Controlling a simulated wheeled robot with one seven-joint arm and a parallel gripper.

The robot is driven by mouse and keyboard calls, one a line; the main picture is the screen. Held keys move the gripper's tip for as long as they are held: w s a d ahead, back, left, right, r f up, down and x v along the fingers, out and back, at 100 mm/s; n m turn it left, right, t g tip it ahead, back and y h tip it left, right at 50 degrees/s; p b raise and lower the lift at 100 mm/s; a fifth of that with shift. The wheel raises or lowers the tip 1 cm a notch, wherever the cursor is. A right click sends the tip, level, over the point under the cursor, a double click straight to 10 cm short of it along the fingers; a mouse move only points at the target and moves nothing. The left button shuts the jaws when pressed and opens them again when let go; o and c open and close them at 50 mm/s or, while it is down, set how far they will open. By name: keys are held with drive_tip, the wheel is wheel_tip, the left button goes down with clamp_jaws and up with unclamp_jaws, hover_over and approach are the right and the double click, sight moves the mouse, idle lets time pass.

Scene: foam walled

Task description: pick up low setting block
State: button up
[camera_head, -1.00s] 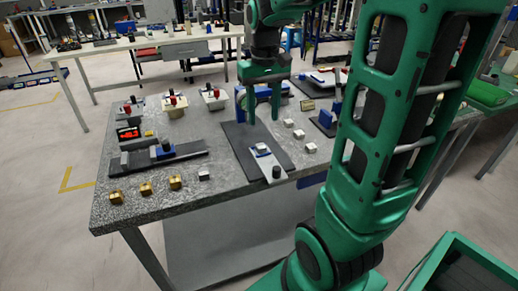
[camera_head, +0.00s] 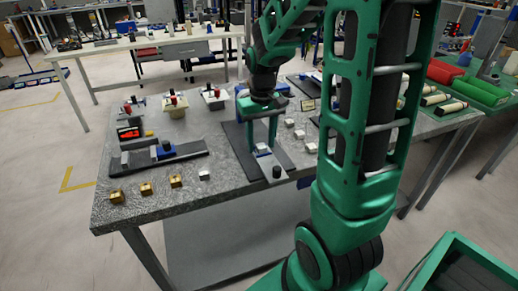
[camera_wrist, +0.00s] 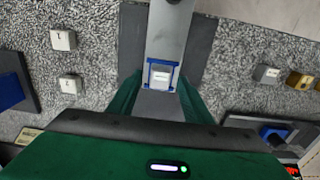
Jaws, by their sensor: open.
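A small silver-white block (camera_wrist: 161,77) sits in a blue cradle (camera_wrist: 147,70) on a grey metal bar (camera_wrist: 172,25) in the wrist view. The frames do not show which block is the low setting one. My gripper (camera_head: 261,147) is open above this bar in the head view. In the wrist view its green fingers stand either side of the cradle, with the block between them and nothing clearly gripped. Whether the fingers touch the cradle cannot be told. The bar lies on a dark mat (camera_head: 236,150).
Loose silver blocks (camera_head: 299,135) stand right of the mat; two marked ones (camera_wrist: 63,40) show in the wrist view. Brass blocks (camera_head: 146,188) and another silver block (camera_head: 204,175) line the front left. A dark fixture (camera_head: 180,156) and a red display (camera_head: 128,133) stand left.

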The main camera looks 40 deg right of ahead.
drive_tip(key=shift+f, duration=0.1)
clamp_jaws()
